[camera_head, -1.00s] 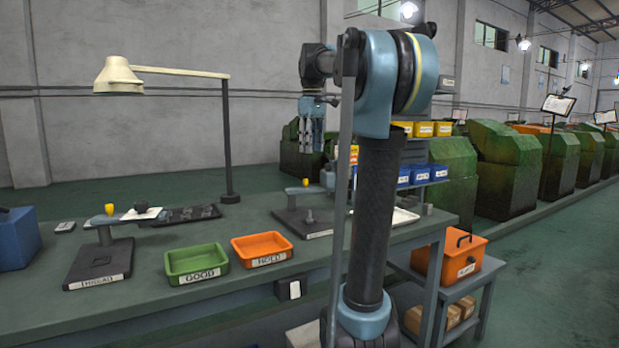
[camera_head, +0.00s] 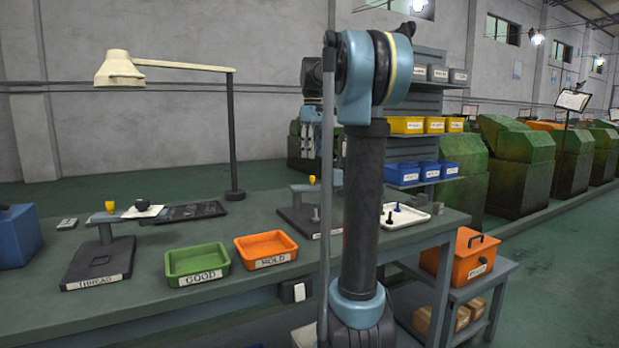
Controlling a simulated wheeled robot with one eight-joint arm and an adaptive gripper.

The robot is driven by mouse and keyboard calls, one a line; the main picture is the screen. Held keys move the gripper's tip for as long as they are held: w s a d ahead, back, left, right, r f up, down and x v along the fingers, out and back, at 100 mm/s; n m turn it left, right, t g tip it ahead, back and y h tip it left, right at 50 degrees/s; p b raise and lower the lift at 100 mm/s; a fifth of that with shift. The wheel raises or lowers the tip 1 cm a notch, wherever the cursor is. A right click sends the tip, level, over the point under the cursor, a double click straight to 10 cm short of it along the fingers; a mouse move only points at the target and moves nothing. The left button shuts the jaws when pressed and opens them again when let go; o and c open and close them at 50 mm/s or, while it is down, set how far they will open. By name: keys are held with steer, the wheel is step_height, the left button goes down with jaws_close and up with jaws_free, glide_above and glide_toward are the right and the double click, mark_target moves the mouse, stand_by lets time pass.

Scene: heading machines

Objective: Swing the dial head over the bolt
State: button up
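A gauge stand (camera_head: 290,217) with a dark base stands on the bench in the middle. Its swing arm (camera_head: 302,188) carries a yellow knob (camera_head: 312,180) at the right end, partly cut off by my arm. A small grey bolt (camera_head: 316,214) stands upright on the base, below and beside the arm's right end. Whether the head is over the bolt is hard to tell. A second stand (camera_head: 101,262), labelled THREAD, has a similar arm and yellow knob at left. My gripper (camera_head: 306,158) hangs fingers down, above and behind the middle stand, apparently empty; its opening is unclear.
A green GOOD tray (camera_head: 197,280) and an orange HOLD tray (camera_head: 265,262) sit on the bench front. A lamp (camera_head: 234,140) stands behind them. A white tray (camera_head: 405,217) with bolts lies right of my arm. Shelves with bins (camera_head: 422,125) stand behind it.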

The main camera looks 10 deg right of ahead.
step_height(320, 180, down, 9)
steer(key=shift+f, duration=0.1)
stand_by(0.3)
